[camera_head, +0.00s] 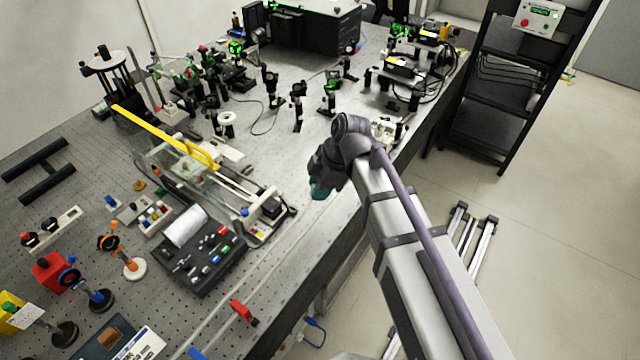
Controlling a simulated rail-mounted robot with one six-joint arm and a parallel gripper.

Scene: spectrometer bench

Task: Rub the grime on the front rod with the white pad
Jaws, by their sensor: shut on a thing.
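My gripper (319,188) is over the front edge of the bench, right of centre, with its fingers pointing down and away from me. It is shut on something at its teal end. My wrist hides most of what it holds, so I cannot make out a white pad. A long pale rod (215,315) runs along the front of the bench towards my gripper. I cannot tell whether this is the front rod, and no grime can be made out at this size. Whether my gripper touches anything is hidden.
A red clamp (243,312) is near the front edge. Optics mounts crowd the back; a black rack (490,110) stands right.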

